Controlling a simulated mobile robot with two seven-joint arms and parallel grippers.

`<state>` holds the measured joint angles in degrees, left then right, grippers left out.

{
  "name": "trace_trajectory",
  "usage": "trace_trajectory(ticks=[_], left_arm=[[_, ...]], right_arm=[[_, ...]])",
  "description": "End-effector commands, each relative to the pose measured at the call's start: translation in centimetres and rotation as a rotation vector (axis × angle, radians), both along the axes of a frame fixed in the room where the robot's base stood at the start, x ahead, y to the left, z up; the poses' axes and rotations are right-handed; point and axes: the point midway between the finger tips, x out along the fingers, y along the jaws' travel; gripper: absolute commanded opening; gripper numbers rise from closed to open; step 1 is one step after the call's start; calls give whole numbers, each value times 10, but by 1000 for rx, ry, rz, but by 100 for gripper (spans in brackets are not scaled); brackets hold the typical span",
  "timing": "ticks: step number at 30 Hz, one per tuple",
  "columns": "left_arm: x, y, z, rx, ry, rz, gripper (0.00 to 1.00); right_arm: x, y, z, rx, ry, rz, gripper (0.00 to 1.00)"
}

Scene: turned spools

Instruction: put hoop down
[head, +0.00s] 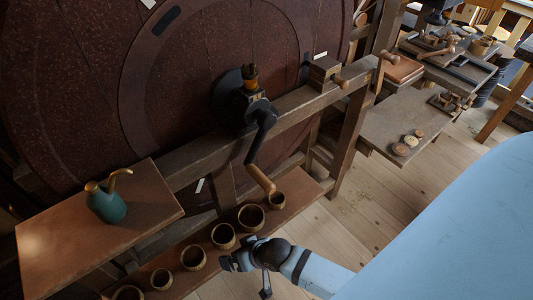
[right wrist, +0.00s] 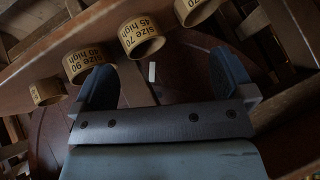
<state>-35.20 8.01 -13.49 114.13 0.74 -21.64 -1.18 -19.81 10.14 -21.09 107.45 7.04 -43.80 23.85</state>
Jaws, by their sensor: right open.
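Several tan, ring-shaped hoops stand in a row along a low brown plank (head: 302,193) in the head view. My right gripper (head: 245,268) is just right of the row. In the right wrist view my right gripper (right wrist: 162,62) is open, with nothing held between its fingers. My left gripper is out of view.
A large dark red wheel (head: 60,110) with a crank (head: 262,135) stands behind the row. A green oil can (head: 106,205) is on a board at the left. A grey bench (head: 395,120) with small discs stands at the right. Wooden floor (head: 370,205) lies open between.

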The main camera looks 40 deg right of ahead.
Motion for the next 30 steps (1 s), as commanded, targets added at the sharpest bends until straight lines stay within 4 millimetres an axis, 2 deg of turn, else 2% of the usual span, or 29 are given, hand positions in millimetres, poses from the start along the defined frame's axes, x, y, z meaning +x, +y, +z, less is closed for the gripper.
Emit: trace_trajectory(ticks=[1, 3, 9, 20, 23, 27, 30], left_arm=[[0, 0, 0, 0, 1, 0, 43], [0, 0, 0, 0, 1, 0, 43], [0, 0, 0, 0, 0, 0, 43], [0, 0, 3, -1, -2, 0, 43], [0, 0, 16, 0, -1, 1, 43], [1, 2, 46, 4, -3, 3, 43], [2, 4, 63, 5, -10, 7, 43]], right_arm=[[-18, -10, 3, -38, -79, 28, 100], [-33, -23, 10, -108, -190, 70, 100], [-58, -46, 26, -253, -365, 136, 100], [-60, -49, 30, -274, -388, 146, 100], [-60, -49, 43, -274, -387, 145, 100], [-60, -50, 73, -276, -387, 141, 100], [-60, -52, 88, -278, -388, 139, 100]])
